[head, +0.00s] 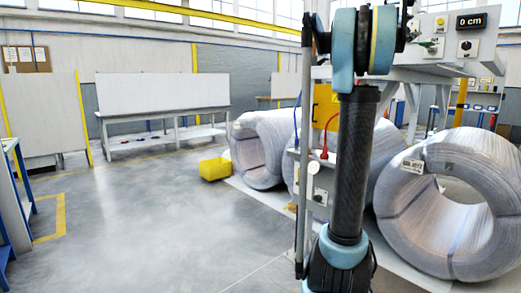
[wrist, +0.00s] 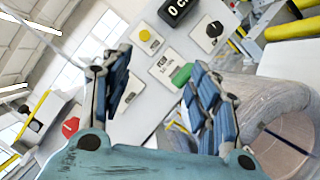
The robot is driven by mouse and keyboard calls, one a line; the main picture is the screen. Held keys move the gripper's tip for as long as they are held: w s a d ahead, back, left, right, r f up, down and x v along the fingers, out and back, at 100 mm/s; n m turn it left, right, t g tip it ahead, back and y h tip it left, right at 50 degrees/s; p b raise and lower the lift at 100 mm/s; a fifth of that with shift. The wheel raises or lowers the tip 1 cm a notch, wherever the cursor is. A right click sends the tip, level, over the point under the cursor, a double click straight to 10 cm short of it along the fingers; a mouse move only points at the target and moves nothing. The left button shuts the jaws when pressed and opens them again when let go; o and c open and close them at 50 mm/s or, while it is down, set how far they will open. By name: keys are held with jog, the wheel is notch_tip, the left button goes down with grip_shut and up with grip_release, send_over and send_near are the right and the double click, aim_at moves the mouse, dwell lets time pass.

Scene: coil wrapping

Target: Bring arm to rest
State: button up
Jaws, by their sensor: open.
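My gripper (wrist: 157,72) is open and empty, its two blue-padded fingers spread apart in the wrist view. A white control panel (wrist: 140,85) stands beyond the fingers, with a green switch (wrist: 181,75) seen beside the right finger, a yellow button (wrist: 145,35) and a black knob (wrist: 214,29). I cannot tell the exact gap between fingers and panel. In the head view my arm rises upright through the middle and folds at the top edge. The panel (head: 450,33) is at the upper right there, with a display (head: 471,21) reading 0 cm.
Large wrapped coils stand right of and behind my arm, one at the right (head: 400,215) and one left of the arm (head: 248,155). A yellow bin (head: 214,169) sits on the floor. A workbench (head: 165,128) stands farther back. The floor at the left is open.

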jog(key=s+a+f+m+g+y, duration=0.1)
jog(key=s+a+f+m+y, duration=0.2)
jog(key=s+a+f, duration=0.9)
jog(key=s+a+f+m+g+y, duration=0.2)
jog(key=s+a+f+y, duration=0.7)
jog(key=f, duration=2.6)
jog(key=s+a+f+m+g+y, duration=0.1)
jog(key=s+a+f+m+y, duration=0.3)
jog(key=s+a+f, duration=1)
jog(key=a+f+y, duration=0.3)
jog(key=a+f, duration=0.3)
jog(key=f, duration=0.4)
jog(key=shift+s+a, duration=0.25)
jog(key=shift+s, duration=0.15)
jog(key=shift+f, duration=0.1)
jog(key=shift+w+f, duration=0.2)
jog(key=shift+w, duration=0.3)
